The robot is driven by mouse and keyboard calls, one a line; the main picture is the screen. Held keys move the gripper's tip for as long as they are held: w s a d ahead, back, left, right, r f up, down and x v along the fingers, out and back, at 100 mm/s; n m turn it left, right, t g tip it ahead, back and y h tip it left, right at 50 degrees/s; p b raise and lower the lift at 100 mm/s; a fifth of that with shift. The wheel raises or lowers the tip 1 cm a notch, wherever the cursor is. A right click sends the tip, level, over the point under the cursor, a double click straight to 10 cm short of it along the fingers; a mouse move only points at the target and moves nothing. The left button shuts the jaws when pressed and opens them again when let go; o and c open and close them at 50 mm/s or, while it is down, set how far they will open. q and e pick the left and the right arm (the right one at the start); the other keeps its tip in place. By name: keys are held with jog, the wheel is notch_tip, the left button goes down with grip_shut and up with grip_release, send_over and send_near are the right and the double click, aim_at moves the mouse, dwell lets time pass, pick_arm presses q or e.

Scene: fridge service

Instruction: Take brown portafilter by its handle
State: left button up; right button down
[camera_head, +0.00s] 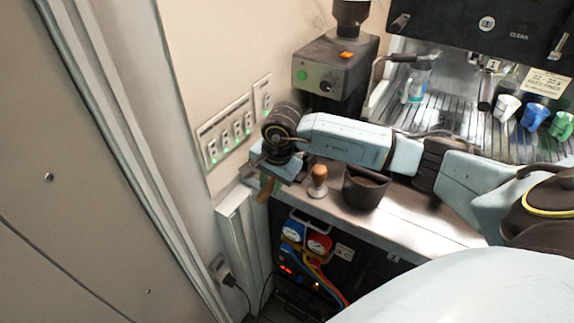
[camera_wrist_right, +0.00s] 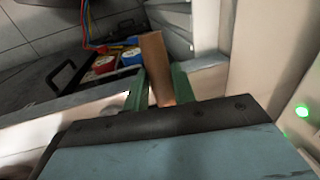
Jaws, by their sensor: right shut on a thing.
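The brown portafilter shows only as a brown handle (camera_head: 265,190) at the left end of the counter in the head view. In the right wrist view the handle (camera_wrist_right: 154,60) stands out between two green fingers. My right gripper (camera_head: 269,183) is shut on this handle; its fingers (camera_wrist_right: 158,90) lie on either side of it in the wrist view. The rest of the portafilter is hidden or cannot be made out. My left gripper is not in view.
A tamper (camera_head: 318,180) and a dark knock box (camera_head: 365,188) stand on the counter close to my right gripper. The grinder (camera_head: 333,72) and espresso machine (camera_head: 480,35) are behind. A switch panel (camera_head: 226,132) is on the wall beside my wrist. Gauges (camera_head: 318,242) and hoses sit below the counter.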

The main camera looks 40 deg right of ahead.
jog(key=shift+r+p, duration=0.55)
jog(key=shift+r, duration=0.9)
jog(key=s+a, duration=0.4)
jog(key=a, duration=0.7)
jog(key=shift+s, duration=0.25)
jog(key=shift+a, duration=0.1)
